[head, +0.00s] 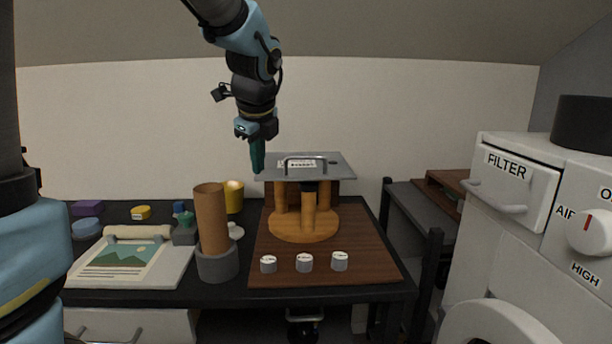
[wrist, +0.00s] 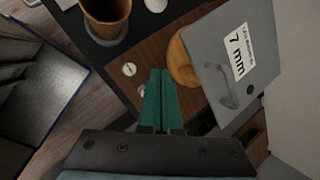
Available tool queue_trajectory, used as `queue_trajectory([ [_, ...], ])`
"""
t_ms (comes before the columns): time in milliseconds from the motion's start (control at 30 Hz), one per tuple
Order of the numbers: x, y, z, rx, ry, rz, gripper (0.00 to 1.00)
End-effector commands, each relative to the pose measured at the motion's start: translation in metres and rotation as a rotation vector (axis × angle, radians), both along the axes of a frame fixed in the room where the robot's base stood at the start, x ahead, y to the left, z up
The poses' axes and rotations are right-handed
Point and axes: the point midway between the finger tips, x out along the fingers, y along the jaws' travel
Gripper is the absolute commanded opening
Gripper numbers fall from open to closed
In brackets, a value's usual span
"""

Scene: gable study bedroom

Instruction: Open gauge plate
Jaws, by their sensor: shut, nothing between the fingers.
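The gauge plate (head: 335,168) is a grey metal plate with a label and a bar handle (head: 306,160). It lies level on top of a wooden stand (head: 304,228) with thick posts and a round base. In the wrist view the plate (wrist: 220,60) shows a "7 mm" label, and its handle (wrist: 224,88) is at its lower side. My gripper (head: 257,172) points down, fingers together and empty, at the left edge of the plate in the head view. In the wrist view my gripper (wrist: 160,74) is left of the plate. Whether it touches the plate I cannot tell.
A brown board (head: 345,262) under the stand carries three knobs (head: 304,263). A white machine (head: 478,240) labelled FILTER is at right.

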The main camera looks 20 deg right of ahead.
Motion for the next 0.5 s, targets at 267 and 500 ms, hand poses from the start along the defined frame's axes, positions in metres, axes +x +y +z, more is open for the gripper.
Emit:
queue_trajectory([
  [267,-0.011,-0.089,0.040,0.309,-0.218,-0.694,0.00],
  [500,-0.015,-0.108,0.053,0.404,-0.277,-0.863,0.00],
])
